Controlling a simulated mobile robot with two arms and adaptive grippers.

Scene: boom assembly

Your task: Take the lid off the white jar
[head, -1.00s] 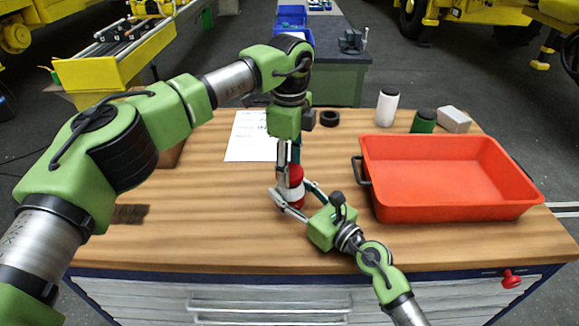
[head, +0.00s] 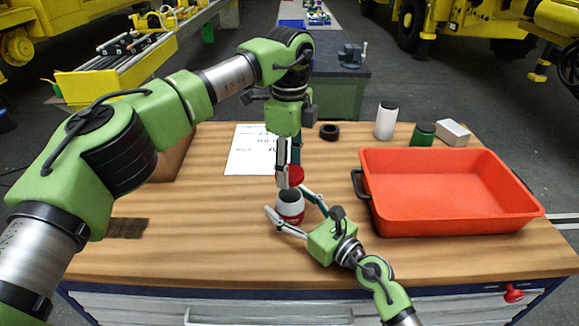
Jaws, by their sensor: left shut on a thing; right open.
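The white jar (head: 291,209) with a red band stands upright on the wooden workbench, its dark open top showing. Its red lid (head: 296,176) is above it, apart from the jar. My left gripper (head: 289,178) points down from above and is shut on the lid, partly hiding it. My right gripper (head: 287,205) is low at the bench with its fingers open, one on each side of the jar. I cannot tell whether they touch it.
A red tray (head: 450,225) takes up the right of the workbench (head: 200,235). Behind it stand a white bottle (head: 386,122), a green jar (head: 423,134) and a pale box (head: 453,133). A black ring (head: 329,131) and a paper sheet (head: 248,150) lie at the back.

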